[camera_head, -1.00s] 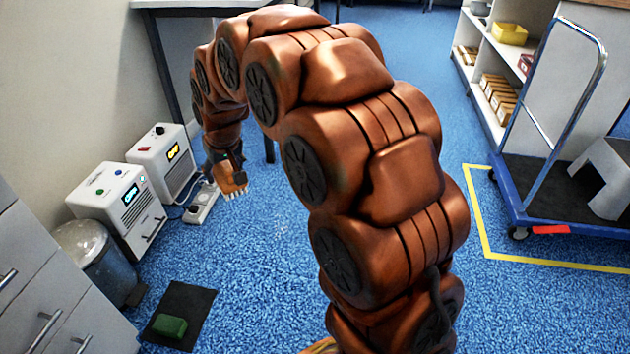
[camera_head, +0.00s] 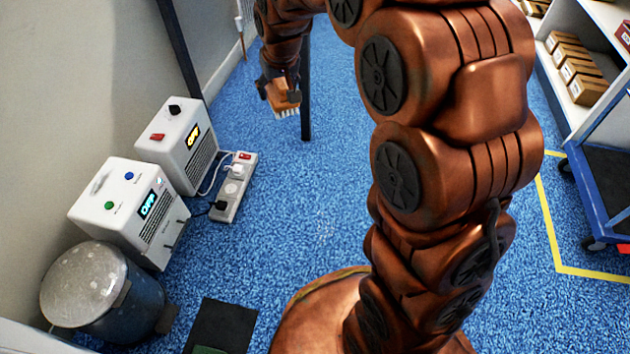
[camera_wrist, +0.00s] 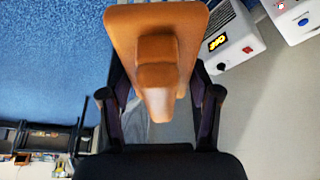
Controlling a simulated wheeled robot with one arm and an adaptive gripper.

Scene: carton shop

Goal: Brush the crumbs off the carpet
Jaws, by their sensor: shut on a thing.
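My gripper (camera_head: 279,86) is shut on a brush (camera_head: 285,101) with an orange-brown body and pale bristles. In the head view it is in front of a dark table leg, with the bristles pointing down. The brush shows no clear contact with the carpet (camera_head: 350,170). In the wrist view the brush (camera_wrist: 155,32) sits with its handle between the two fingers. The carpet is blue and speckled. Faint pale specks that may be crumbs (camera_head: 325,232) lie on it between my base and the power strip; they are too small to tell clearly.
Two white boxes with displays (camera_head: 130,205) (camera_head: 183,140) stand along the left wall. A power strip (camera_head: 236,186) with cables lies beside them. A lidded bin (camera_head: 90,285) and a dark mat (camera_head: 222,325) are nearer. A blue trolley (camera_head: 600,190) and shelves are at right.

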